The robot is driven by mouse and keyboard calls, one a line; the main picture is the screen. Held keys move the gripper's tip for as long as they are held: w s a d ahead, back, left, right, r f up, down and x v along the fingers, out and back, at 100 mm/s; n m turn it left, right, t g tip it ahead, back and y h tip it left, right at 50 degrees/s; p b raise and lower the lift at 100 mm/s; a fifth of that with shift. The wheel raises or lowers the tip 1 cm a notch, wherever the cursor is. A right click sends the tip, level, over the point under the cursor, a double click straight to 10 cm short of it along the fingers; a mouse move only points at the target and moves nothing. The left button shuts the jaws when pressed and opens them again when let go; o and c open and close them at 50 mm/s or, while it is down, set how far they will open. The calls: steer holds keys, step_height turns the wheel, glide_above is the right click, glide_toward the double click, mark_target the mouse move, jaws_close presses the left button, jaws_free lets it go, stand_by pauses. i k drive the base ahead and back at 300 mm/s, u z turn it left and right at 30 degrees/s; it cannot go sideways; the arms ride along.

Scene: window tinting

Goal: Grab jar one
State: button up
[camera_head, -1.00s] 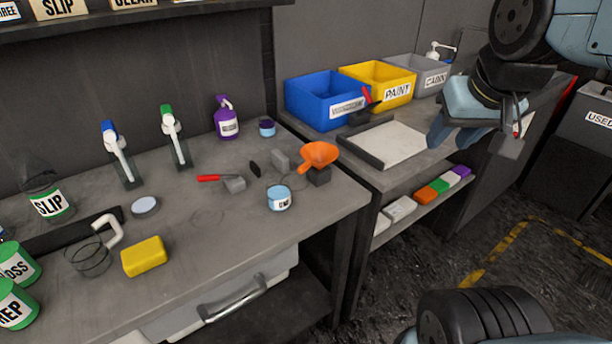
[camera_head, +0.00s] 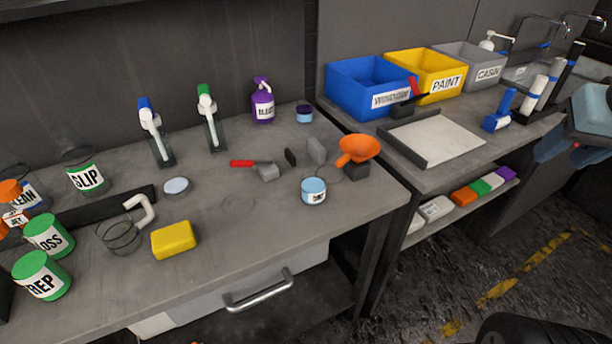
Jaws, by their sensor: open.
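A small light-blue jar (camera_head: 313,194) with a white label stands upright near the front right of the workbench; its lettering is too small to read surely, but it looks like jar one. My gripper (camera_head: 572,148) is at the right edge of the view, partly cut off. It is open, with nothing seen between its fingers, and far to the right of the light-blue jar.
An orange funnel (camera_head: 360,149) on a dark block stands close right of the jar. A red-handled tool (camera_head: 254,167) and grey blocks lie left and behind. A yellow sponge (camera_head: 174,239) lies further left. Bench front (camera_head: 290,233) before the jar is clear.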

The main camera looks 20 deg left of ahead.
mark_target(312, 178)
steer(key=u, duration=0.05)
steer(key=k, duration=1.75)
steer(key=u, duration=1.3)
steer(key=i, duration=1.5)
